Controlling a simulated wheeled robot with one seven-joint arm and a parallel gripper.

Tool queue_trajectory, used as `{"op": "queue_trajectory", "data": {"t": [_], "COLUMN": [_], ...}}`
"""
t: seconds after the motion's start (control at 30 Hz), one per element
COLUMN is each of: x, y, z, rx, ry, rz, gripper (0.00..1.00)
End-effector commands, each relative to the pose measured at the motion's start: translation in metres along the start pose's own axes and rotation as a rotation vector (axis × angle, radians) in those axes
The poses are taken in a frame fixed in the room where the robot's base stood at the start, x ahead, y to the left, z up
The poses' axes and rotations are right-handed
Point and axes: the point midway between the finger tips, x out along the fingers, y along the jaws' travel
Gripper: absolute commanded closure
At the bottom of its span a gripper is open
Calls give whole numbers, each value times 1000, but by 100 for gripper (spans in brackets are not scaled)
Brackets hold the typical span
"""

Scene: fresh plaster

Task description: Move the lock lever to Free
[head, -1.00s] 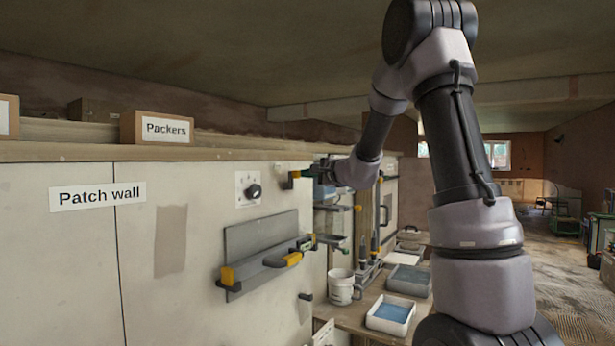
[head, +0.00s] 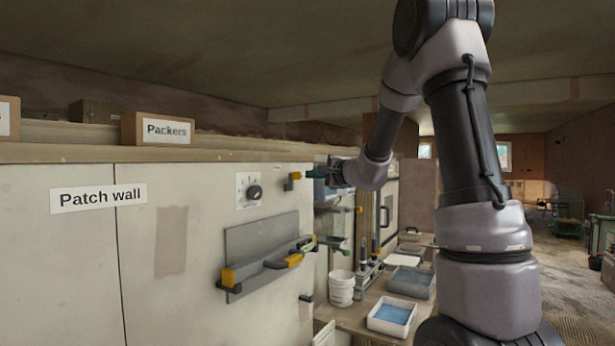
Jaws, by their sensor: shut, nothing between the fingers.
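A grey plate with a yellow-and-dark handled bar (head: 252,272) juts from the panel below. A white bucket (head: 341,288), a white tray with blue contents (head: 391,318) and a grey tray (head: 410,283) stand on the bench at right. A Packers box (head: 157,129) sits on the ledge above.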

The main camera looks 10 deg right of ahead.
Motion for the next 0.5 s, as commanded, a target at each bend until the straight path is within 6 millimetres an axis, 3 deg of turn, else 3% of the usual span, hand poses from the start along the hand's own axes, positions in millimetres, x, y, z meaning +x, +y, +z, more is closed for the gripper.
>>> {"op": "queue_trajectory", "data": {"t": [0.1,0.3,0.5], "x": [-27,-62,-78], "y": [-1,0,0], "z": [0,-1,-1], "rx": [0,0,1], "ry": [2,2,1], "rz": [-3,-1,0], "gripper": [100,100,100]}}
